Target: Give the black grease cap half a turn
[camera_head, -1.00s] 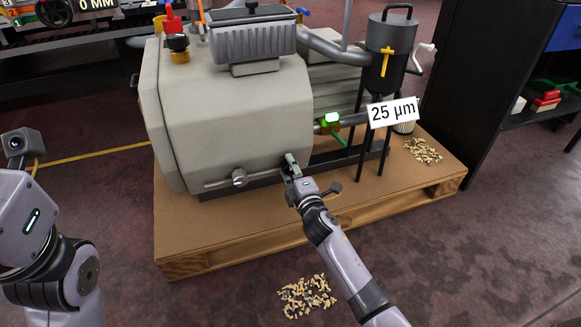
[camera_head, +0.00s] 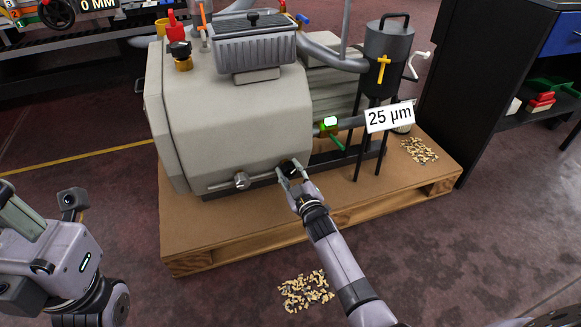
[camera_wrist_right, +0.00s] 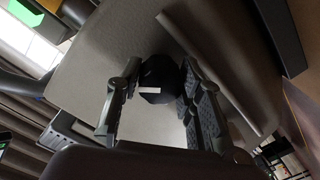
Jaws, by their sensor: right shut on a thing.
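The black grease cap (camera_wrist_right: 158,78) has a small white mark on its face. In the right wrist view it sits between the two fingers of my right gripper (camera_wrist_right: 155,100), against the right finger pads. In the head view the cap (camera_head: 289,167) is small and dark at the lower right front of the grey pump (camera_head: 235,115), partly hidden by my right gripper (camera_head: 291,172), which is shut on it. My left gripper (camera_head: 22,217) is only partly in view at the left edge; its fingertips cannot be made out.
A horizontal rod with a round knob (camera_head: 241,181) runs just left of the cap. A green-lit fitting (camera_head: 330,124) and a "25 µm" sign (camera_head: 390,117) are to the right. The pump stands on a wooden pallet (camera_head: 225,250). Loose pellets (camera_head: 305,291) lie on the floor.

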